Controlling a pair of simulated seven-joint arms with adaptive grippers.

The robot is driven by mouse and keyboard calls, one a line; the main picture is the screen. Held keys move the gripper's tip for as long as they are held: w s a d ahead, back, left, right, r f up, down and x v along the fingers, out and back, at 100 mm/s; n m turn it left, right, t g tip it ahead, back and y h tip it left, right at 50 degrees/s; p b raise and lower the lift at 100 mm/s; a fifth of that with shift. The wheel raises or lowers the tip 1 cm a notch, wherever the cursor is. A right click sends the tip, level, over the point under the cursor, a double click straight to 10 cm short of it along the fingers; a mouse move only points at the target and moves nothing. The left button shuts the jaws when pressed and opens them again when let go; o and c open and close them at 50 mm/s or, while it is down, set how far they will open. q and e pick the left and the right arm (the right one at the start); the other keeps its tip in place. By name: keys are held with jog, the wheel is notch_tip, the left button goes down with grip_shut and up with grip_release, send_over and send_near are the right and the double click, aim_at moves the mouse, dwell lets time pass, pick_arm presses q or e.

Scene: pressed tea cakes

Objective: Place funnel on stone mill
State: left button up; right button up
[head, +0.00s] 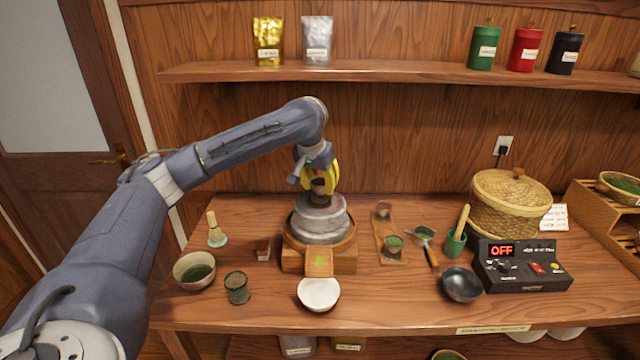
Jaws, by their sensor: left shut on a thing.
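The stone mill (320,226) stands in the middle of the wooden table, a grey round stone on a round wooden base with a spout block at its front. My left gripper (320,181) reaches in from the left and points down just above the mill's top. Its yellow fingers are shut on a small brown piece, which looks like the funnel (319,187). The fingers partly hide it. I cannot tell whether it touches the stone. My right gripper is not in view.
A white bowl (318,294) sits in front of the mill. A tea bowl (194,270), a green tin (237,288) and a whisk (215,232) stand to the left. A wooden board (389,240), a dark bowl (461,284), a control box (522,265) and a basket (509,201) stand right.

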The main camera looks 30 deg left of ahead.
pick_arm(q)
jog(key=shift+f, duration=0.3)
jog(key=o, duration=1.4)
jog(key=shift+c, duration=0.2)
